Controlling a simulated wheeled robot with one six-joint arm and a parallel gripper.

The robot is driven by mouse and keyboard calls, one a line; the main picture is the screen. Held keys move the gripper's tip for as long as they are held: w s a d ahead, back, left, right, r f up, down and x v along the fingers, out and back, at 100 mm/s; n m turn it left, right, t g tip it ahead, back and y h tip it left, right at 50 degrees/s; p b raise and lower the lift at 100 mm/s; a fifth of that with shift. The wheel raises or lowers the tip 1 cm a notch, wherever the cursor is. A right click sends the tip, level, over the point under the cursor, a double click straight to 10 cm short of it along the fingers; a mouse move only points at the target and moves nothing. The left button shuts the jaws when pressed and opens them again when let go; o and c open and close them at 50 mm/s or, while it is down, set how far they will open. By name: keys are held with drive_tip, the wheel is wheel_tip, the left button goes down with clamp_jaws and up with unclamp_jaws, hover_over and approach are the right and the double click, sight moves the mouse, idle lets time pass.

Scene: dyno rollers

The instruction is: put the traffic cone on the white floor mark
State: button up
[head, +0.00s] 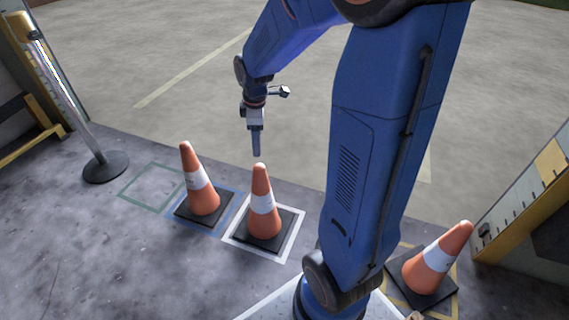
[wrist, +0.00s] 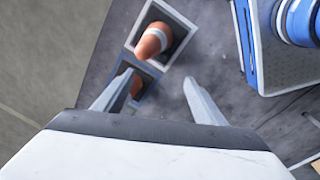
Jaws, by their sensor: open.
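An orange traffic cone with a white band and dark base (head: 264,207) stands upright inside the white floor mark (head: 234,237). In the wrist view, this cone (wrist: 151,42) stands in the white outline (wrist: 182,49), above the fingers in the picture. My gripper (head: 256,155) points down and appears just above or behind the cone's tip in the head view. Its fingers (wrist: 155,98) are spread with nothing held between them. A second cone (head: 203,190) stands upright on the blue mark (head: 226,217); the left finger partly hides it in the wrist view (wrist: 136,86).
A third cone (head: 435,260) stands on a yellow mark (head: 453,300) at the right, beside a yellow-edged structure (head: 530,195). A green mark (head: 130,198) is empty at the left, near a post with a round base (head: 106,167). The floor behind is clear.

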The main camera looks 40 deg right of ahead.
drive_tip(key=s+a+r+m+t, duration=0.1)
drive_tip(key=s+r+m, duration=0.3)
drive_tip(key=s, duration=0.4)
drive_tip(key=s+a+r+m+t, duration=0.1)
drive_tip(key=s+a+r+m, duration=0.2)
drive_tip(key=s, duration=0.5)
drive_tip(key=s+a+r+m+t, duration=0.1)
drive_tip(key=s+r+m, duration=0.3)
drive_tip(key=s, duration=0.5)
drive_tip(key=shift+a+r+m+t, duration=0.3)
drive_tip(key=shift+a+r, duration=0.05)
drive_tip(key=shift+a, duration=0.15)
